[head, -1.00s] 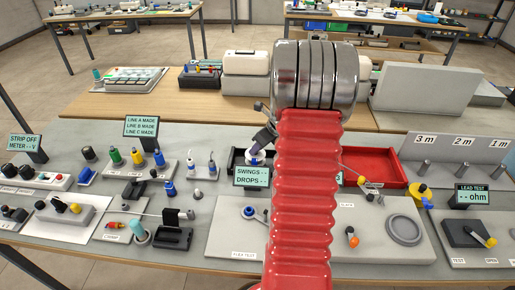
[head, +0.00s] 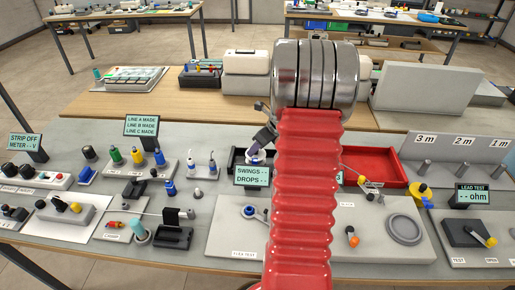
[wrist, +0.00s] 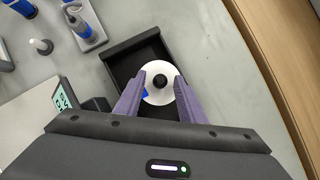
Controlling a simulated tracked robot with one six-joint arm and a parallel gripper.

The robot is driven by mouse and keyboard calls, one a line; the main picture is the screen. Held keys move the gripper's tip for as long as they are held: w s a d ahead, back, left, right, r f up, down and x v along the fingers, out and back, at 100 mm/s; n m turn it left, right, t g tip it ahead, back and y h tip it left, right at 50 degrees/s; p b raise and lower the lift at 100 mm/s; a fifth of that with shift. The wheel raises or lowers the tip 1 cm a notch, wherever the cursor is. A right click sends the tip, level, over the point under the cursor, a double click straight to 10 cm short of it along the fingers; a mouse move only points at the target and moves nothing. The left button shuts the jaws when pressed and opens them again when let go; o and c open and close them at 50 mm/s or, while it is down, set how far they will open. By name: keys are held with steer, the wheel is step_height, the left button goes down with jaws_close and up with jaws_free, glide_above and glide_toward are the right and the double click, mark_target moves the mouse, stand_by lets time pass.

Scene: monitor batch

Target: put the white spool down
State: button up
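The white spool (wrist: 159,70) is a white disc with a black centre. In the wrist view it sits between the two purple fingers of my gripper (wrist: 160,84), which touch it on both sides. A small blue piece shows at its left edge. In the head view the spool (head: 257,158) shows below my gripper (head: 262,142), partly hidden by it. A black tray (wrist: 123,60) lies beneath the spool. I cannot tell whether the spool touches the tray floor.
A display reading SWINGS and DROPS (head: 252,177) stands close in front of the tray. A red tray (head: 385,162) lies to the right, partly behind my red arm.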

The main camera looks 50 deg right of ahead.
steer(key=v, duration=1.2)
steer(key=shift+a, duration=0.15)
stand_by(0.4)
steer(key=a+r+n+g, duration=0.1)
steer(key=a+r+n, duration=0.3)
steer(key=a+n, duration=0.6)
steer(key=a+r+n, duration=0.4)
steer(key=a+n, duration=0.2)
steer(key=a, duration=0.8)
steer(key=s+a+n, duration=0.5)
steer(key=a+n, duration=0.3)
steer(key=n, duration=0.1)
steer(key=s+a+r+n, duration=0.1)
steer(key=s+a+n, duration=0.5)
steer(key=a+n, duration=0.3)
steer(key=shift+s+r+n+t, duration=0.2)
steer(key=shift+s+n+t, duration=0.1)
steer(key=shift+n, duration=0.4)
